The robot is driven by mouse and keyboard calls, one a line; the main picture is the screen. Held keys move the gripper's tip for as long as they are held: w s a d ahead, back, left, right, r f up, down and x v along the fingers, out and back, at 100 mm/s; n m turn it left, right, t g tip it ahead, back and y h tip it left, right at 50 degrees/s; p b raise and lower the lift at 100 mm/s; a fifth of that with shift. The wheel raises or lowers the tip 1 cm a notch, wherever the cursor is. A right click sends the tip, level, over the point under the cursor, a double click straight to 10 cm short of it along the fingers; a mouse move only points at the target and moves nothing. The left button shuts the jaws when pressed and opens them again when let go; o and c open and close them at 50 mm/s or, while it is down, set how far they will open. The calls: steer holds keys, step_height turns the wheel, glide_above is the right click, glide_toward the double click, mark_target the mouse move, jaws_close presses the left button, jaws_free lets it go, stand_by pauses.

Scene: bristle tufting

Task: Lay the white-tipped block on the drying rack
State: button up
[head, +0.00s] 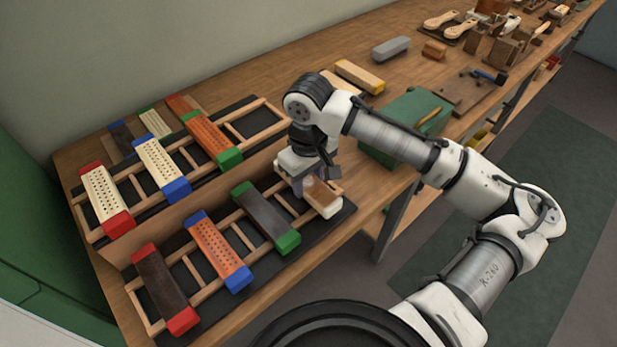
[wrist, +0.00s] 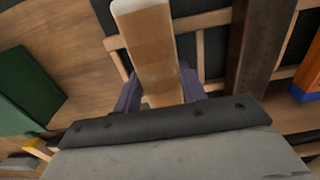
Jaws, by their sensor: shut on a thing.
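The white-tipped block (head: 323,196) is light brown wood with a white end, and it is in my gripper (head: 298,186). It lies across the right end of the front drying rack (head: 190,272), with its white end toward the front. I cannot tell whether it touches the rails. In the wrist view the block (wrist: 152,50) runs up from between the purple fingers of my gripper (wrist: 160,92), which are shut on it. The rack's pale rails pass behind it, and the gripper body hides its near end.
The front rack also holds a red-ended dark block (head: 160,280), a blue-ended orange block (head: 217,250) and a green-ended dark block (head: 263,216). A rear rack (head: 262,122) holds several blocks and has an empty bay at right. A green box (head: 403,122) stands to the right.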

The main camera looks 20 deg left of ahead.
steer(key=shift+f, duration=0.4)
stand_by(0.3)
steer(key=o, duration=1.6)
steer(key=shift+c, duration=0.2)
steer(key=shift+r, duration=0.1)
steer(key=shift+r+p, duration=3.15)
steer(key=shift+r, duration=0.3)
steer(key=shift+f, duration=0.1)
